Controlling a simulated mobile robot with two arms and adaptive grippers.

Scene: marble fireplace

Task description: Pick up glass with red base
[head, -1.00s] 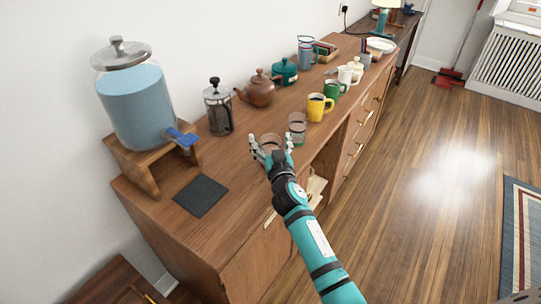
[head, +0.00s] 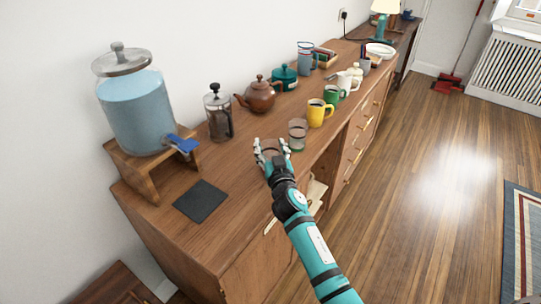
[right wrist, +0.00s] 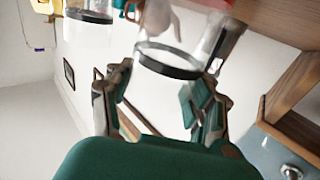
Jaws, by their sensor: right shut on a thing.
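A clear glass (head: 272,145) with a reddish-brown tint stands at the front edge of the wooden sideboard, between the fingers of my right gripper (head: 272,150). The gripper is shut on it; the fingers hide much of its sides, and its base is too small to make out. A second clear glass (head: 298,133) with a greenish base stands just to the right, apart from the gripper. My left gripper is out of view.
A yellow mug (head: 319,113) and a green mug (head: 334,95) stand farther along the sideboard (head: 195,235). Behind are a French press (head: 218,115) and a brown teapot (head: 258,96). A water dispenser (head: 137,112) and a dark mat (head: 200,201) are at the left.

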